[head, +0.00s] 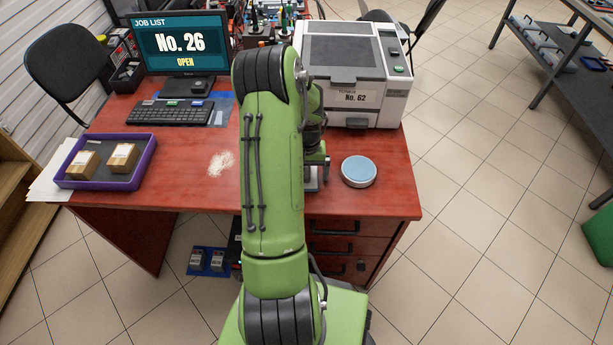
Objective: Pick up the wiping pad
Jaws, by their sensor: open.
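A round pad with a light blue top and a pale rim (359,171), which looks like the wiping pad, lies flat on the red desk (390,200) near its front right. My gripper (321,168) is just left of the pad, apart from it in the picture, and mostly hidden behind my green arm. The part that shows looks open, with nothing visible in it.
A whitish smear (221,163) marks the desk left of my arm. A purple-rimmed tray (147,176) with two boxes sits at the left. A keyboard (170,113), a monitor (181,43) and a printer (355,80) stand behind. Bare desk surrounds the pad's right side.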

